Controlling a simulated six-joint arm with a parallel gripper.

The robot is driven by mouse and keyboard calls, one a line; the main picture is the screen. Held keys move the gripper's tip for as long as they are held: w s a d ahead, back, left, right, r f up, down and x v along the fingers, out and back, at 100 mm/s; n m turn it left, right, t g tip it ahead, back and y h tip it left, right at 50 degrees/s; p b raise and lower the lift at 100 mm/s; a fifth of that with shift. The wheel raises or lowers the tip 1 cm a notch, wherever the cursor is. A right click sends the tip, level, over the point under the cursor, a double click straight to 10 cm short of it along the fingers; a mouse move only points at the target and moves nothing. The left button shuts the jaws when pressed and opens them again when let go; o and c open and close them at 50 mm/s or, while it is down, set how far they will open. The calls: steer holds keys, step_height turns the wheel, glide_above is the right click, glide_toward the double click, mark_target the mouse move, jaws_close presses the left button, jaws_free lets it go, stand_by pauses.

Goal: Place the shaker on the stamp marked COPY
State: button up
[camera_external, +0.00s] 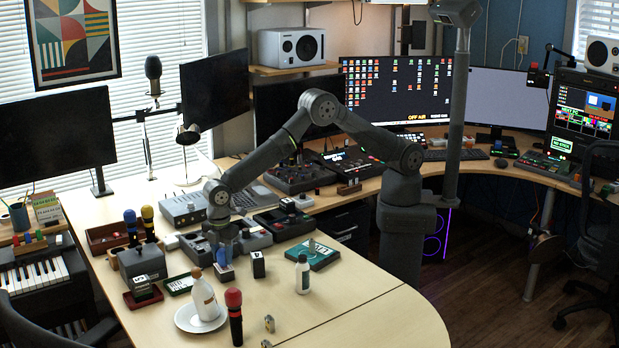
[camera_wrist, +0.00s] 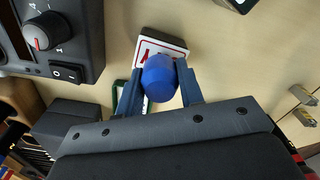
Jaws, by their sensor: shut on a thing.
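My gripper (camera_wrist: 160,88) is shut on a smooth, blue, round-ended shaker (camera_wrist: 158,76), seen from above between the two fingers. Just beyond it in the wrist view is a stamp block (camera_wrist: 150,45) with a white, red-framed face and dark sides. The shaker covers part of its marking, so I cannot read the word. In the external view my gripper (camera_external: 223,257) points down close over a small block (camera_external: 224,273) on the table. I cannot tell whether the shaker touches it. A second block (camera_external: 258,265), dark with a white mark, stands to the right.
A dark knobbed device (camera_wrist: 52,40) is close at left. The front right tabletop is clear.

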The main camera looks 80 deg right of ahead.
mark_target(222, 250)
steer(key=shift+f, duration=0.25)
steer(key=o, duration=1)
steer(key=shift+f, duration=0.15)
step_height(222, 250, up, 12)
steer(key=shift+r, duration=0.2)
steer(key=shift+f, duration=0.1)
steer(key=shift+f, duration=4.25)
